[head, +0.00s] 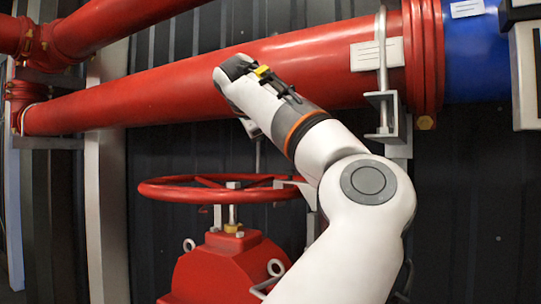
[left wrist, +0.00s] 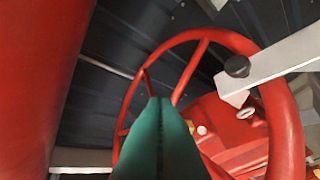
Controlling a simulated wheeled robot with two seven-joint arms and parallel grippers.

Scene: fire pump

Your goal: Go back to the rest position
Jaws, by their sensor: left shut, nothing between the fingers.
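My left arm comes up from the bottom right in the head view. Its left gripper (head: 237,70) is in front of the large red pipe, above and apart from the red handwheel (head: 165,190). The fingers are hard to make out in the head view. In the left wrist view the shut, empty green fingers (left wrist: 160,103) overlap the handwheel (left wrist: 287,120) in the picture. Whether they touch it cannot be told from that view, but the head view shows a gap. My right gripper is in neither view.
The large red pipe (head: 175,88) runs across behind my left arm, with a clamp bracket (head: 383,105) and a blue section (head: 476,55) at right. The red valve body (head: 222,272) stands below the handwheel. A dark ribbed wall (head: 465,190) is behind.

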